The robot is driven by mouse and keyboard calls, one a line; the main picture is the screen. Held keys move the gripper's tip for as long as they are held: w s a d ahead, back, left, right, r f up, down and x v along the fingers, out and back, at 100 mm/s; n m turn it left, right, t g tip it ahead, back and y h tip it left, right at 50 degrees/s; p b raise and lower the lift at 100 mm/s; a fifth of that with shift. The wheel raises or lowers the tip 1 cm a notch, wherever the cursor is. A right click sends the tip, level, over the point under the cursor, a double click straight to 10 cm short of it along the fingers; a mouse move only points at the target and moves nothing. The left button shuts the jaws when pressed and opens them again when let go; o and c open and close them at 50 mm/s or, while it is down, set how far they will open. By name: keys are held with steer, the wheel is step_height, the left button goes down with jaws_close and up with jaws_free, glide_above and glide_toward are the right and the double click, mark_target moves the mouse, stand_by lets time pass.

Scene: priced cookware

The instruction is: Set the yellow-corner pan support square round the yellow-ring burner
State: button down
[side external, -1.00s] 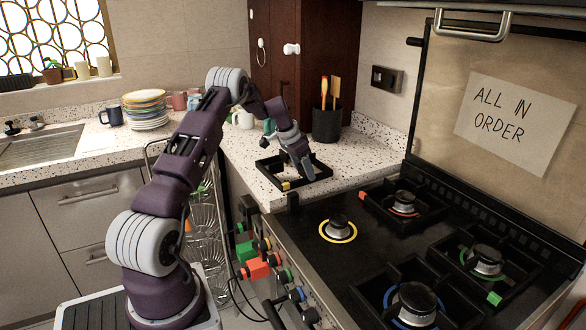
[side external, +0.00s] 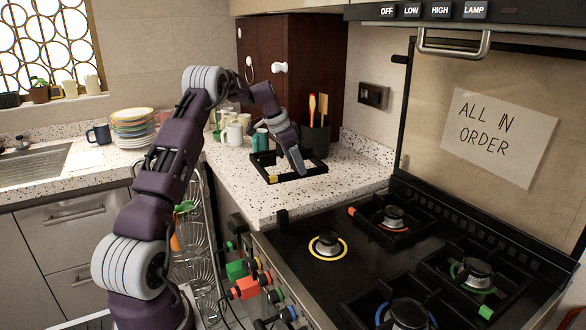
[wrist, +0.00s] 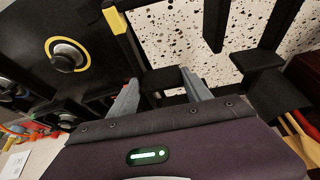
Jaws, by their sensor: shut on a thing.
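The yellow-corner pan support (side external: 262,162) is a black square frame with one yellow corner (side external: 272,178). My gripper (side external: 301,170) is shut on one of its black sides and holds it over the speckled counter, seemingly clear of the surface. In the wrist view, the fingers (wrist: 160,84) close on a black part of the support, with its yellow corner (wrist: 116,20) beyond. The yellow-ring burner (side external: 327,246) stands bare on the black hob, nearer the camera than the support. It also shows at upper left in the wrist view (wrist: 66,54).
Red-corner (side external: 352,211) and green-corner (side external: 486,312) supports stand around other burners, and a black support surrounds the blue-ring burner (side external: 407,315). A utensil pot (side external: 316,141) and mugs (side external: 234,134) stand behind my gripper.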

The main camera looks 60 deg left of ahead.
steer(key=s+d+m+g+h, duration=0.1)
steer(key=s+d+m, duration=0.2)
steer(key=d+m, duration=0.2)
steer(key=s+d+m+g+h, duration=0.1)
steer(key=s+d+m+g, duration=0.1)
steer(key=d+m, duration=0.4)
steer(key=s+d+f+m+g+h, duration=0.1)
steer(key=s+d+m, duration=0.3)
steer(key=d, duration=0.7)
steer(key=shift+s+m+h, duration=0.15)
steer(key=shift+m+h, duration=0.35)
steer(key=shift+m, duration=0.4)
steer(key=shift+f, duration=2.4)
steer(key=shift+f, duration=0.15)
steer(key=shift+f, duration=1.45)
steer(key=shift+f, duration=0.1)
steer(key=shift+f, duration=0.25)
